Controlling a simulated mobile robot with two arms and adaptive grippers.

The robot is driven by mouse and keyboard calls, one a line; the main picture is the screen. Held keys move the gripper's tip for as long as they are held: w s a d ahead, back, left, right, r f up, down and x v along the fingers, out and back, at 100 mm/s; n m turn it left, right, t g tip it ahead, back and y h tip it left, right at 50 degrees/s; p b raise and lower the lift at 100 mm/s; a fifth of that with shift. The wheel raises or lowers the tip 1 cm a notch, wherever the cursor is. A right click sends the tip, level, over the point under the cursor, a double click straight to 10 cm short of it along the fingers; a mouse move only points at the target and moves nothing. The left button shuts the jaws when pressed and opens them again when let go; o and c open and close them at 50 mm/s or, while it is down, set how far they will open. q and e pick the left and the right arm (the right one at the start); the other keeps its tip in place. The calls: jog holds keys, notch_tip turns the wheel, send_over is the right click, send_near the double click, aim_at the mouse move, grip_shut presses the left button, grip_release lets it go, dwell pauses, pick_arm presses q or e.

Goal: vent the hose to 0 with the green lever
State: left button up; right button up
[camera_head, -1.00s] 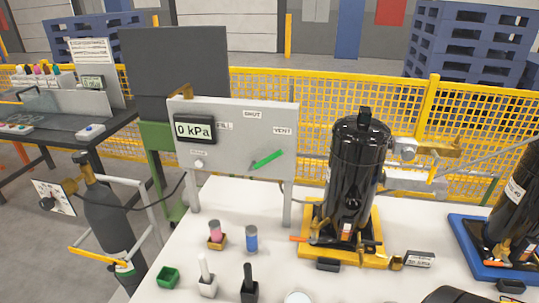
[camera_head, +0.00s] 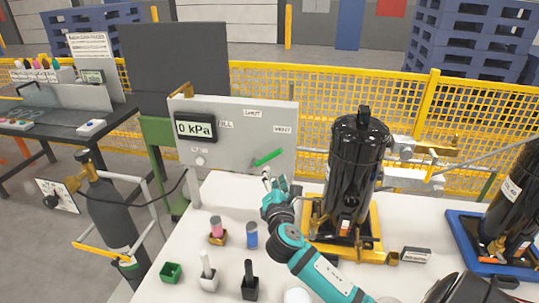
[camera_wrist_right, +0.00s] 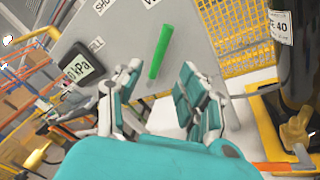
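The green lever (camera_head: 268,158) is on the grey panel (camera_head: 240,117) and slants up to the right, toward the VENT label (camera_head: 283,129). In the right wrist view the green lever (camera_wrist_right: 160,52) stands ahead, between and beyond the fingers. The display (camera_head: 195,128) on the panel reads 0 kPa. My right gripper (camera_head: 272,180) is just below the lever in the head view. In the wrist view my right gripper (camera_wrist_right: 155,95) is open, its fingers apart with nothing between the pads. My left gripper is not in view.
A black compressor (camera_head: 357,165) stands on a yellow base (camera_head: 374,250) close right of my arm. A pink-topped bottle (camera_head: 216,228), a blue bottle (camera_head: 251,236) and small brush pots stand on the white table (camera_head: 185,250). A gas cylinder (camera_head: 110,215) stands left.

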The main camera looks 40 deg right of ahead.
aim_at(270, 159)
jog(key=p+x, duration=0.1)
jog(key=x, duration=1)
grip_shut()
